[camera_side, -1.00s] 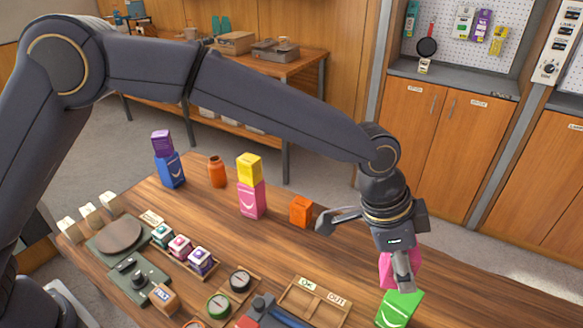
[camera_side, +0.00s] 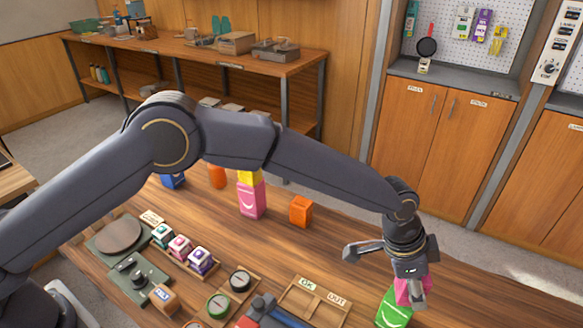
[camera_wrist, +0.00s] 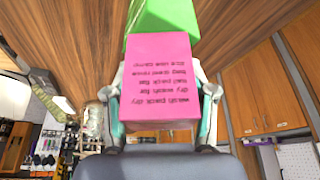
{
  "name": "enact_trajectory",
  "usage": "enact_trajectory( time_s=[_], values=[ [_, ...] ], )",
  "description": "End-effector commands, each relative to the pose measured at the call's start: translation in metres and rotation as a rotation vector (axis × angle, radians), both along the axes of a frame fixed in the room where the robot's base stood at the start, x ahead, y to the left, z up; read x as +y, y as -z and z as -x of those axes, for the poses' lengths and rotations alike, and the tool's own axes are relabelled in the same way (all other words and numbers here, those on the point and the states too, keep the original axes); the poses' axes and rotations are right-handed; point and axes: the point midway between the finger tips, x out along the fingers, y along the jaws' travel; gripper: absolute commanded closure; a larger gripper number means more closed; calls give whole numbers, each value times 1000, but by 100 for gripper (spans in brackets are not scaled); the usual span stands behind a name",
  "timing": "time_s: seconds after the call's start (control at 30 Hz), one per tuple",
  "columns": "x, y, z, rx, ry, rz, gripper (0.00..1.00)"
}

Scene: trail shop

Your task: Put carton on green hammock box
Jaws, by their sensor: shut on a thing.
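The pink carton (camera_side: 402,291) is between the fingers of my gripper (camera_side: 414,298), which is shut on it at the right front of the wooden table. In the wrist view the pink carton (camera_wrist: 160,80) shows a face with dark upside-down print, with a finger along each side. The green hammock box (camera_side: 393,309) stands upright on the table just below the carton. It also shows beyond the carton in the wrist view (camera_wrist: 168,18). The carton is right over or against the green box's top; I cannot tell whether they touch.
An orange box (camera_side: 301,211) stands left of my gripper. A pink box (camera_side: 252,200) with a yellow box (camera_side: 249,178) on top stands farther left. A sorting tray (camera_side: 315,301) lies to the left of the green box. Bare tabletop (camera_side: 480,290) lies to the right.

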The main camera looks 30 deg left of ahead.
Motion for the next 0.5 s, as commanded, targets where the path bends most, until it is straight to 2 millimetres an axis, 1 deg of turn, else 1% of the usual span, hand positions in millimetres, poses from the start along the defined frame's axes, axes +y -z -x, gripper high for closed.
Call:
enact_trajectory(
  time_s=[0.07, 0.1, 0.3, 0.33, 0.5],
  values=[
    [0, 3, 0, 0, 0, 0, 84],
    [0, 2, 0, 0, 0, 0, 41],
    [0, 2, 0, 1, -1, -1, 20],
    [0, 2, 0, 0, 0, -1, 19],
    [0, 2, 0, 0, 0, -1, 19]
  ],
)
